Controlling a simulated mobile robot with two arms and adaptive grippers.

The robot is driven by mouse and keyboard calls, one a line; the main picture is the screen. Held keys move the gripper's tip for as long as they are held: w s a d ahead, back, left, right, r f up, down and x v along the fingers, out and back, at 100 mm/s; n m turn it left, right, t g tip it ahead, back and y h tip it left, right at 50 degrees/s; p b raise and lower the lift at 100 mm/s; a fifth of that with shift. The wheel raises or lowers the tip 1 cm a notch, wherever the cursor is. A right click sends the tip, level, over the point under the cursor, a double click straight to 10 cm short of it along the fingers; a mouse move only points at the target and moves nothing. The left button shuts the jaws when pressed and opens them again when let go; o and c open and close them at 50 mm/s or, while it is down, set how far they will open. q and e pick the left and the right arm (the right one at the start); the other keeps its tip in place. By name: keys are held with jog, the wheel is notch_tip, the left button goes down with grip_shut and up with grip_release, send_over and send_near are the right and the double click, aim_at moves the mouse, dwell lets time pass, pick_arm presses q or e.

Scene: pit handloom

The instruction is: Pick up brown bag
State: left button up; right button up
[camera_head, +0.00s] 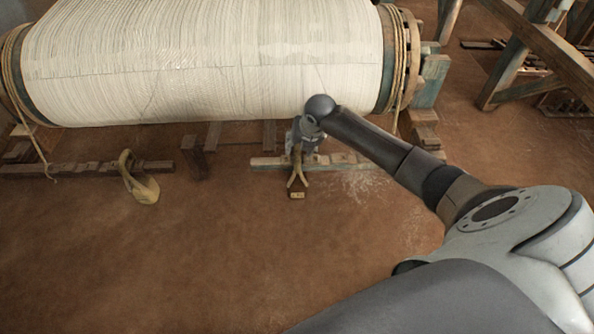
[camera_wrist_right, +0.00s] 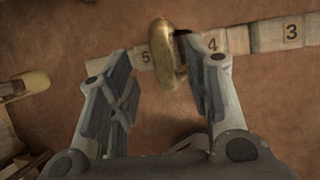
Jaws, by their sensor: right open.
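My right gripper (camera_head: 301,148) is low over the floor beside a wooden beam, below the big roll. A narrow tan-brown item (camera_head: 297,174), which may be the brown bag, shows right under it. In the right wrist view a brownish, rounded narrow item (camera_wrist_right: 166,58) lies between the spread fingers of the right gripper (camera_wrist_right: 165,75), closer to the right finger. Whether it touches that finger I cannot tell. Another tan, bag-like thing with a loop (camera_head: 142,187) lies on the floor to the left. My left gripper is not in view.
The large roll of white thread (camera_head: 205,65) stands above my right gripper. A wooden beam (camera_head: 335,162) on the floor carries numbered blocks (camera_wrist_right: 290,33). A small yellowish block (camera_head: 297,195) sits near the gripper. Timber framing (camera_head: 510,75) stands at right. The front floor is clear.

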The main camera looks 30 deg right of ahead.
aim_at(297, 148)
jog(key=x, duration=0.4)
jog(key=shift+w+d, duration=0.1)
grip_shut()
dwell(0.4)
jog(key=shift+w+r, duration=0.1)
